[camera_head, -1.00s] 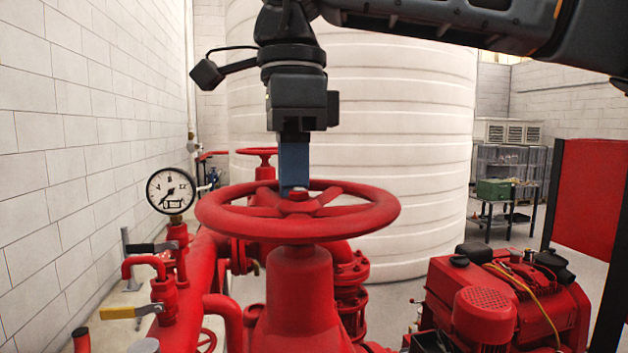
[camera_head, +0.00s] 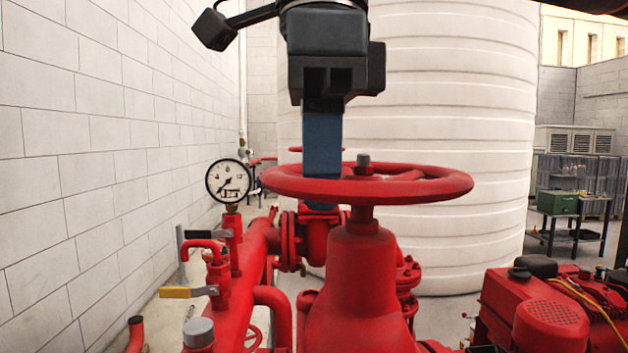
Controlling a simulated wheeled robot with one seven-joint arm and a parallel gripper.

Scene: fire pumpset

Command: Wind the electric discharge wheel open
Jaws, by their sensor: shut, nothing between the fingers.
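A large red handwheel (camera_head: 436,187) stands level on a red valve body (camera_head: 362,270), in the middle of the head view. Its grey stem end (camera_head: 363,160) shows at the hub. My gripper (camera_head: 322,206) points straight down from above, its blue fingers shut together with nothing between them. The fingers are left of the hub and reach down through the wheel's opening, with the tips showing just below the near rim. I cannot tell whether they touch a spoke or the rim.
A pressure gauge (camera_head: 229,181) and small lever valves (camera_head: 191,291) stand on the red pipe at left, near the white block wall (camera_head: 90,160). A red engine (camera_head: 550,310) is at lower right. A large white tank (camera_head: 450,120) fills the background.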

